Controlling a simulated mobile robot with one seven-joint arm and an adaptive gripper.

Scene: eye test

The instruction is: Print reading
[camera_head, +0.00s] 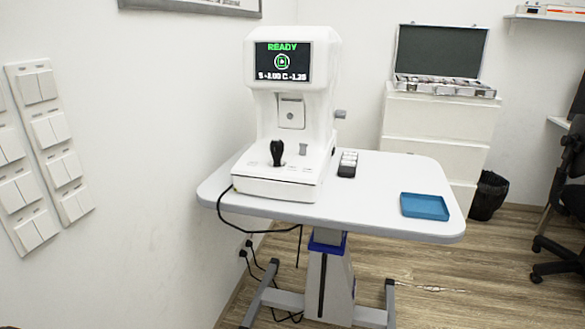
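A white eye-test machine (293,135) stands on a white table (378,202) in the middle of the view. Its screen (283,62) is lit and shows "READY" in green, a round green symbol, and a line that seems to read "S -3.00 C -1.25". A black joystick (277,152) stands upright on its base, with a small grey part (303,149) to the right of it. Small markings on the base are too small to read. No printed paper is visible. My gripper is not in view.
A blue tray (424,206) and a small dark holder with white tops (348,164) are on the table. Switch panels (50,140) are on the left wall. An open lens case (441,60) sits on white drawers (437,125). A bin (488,196) and chair (570,190) stand right.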

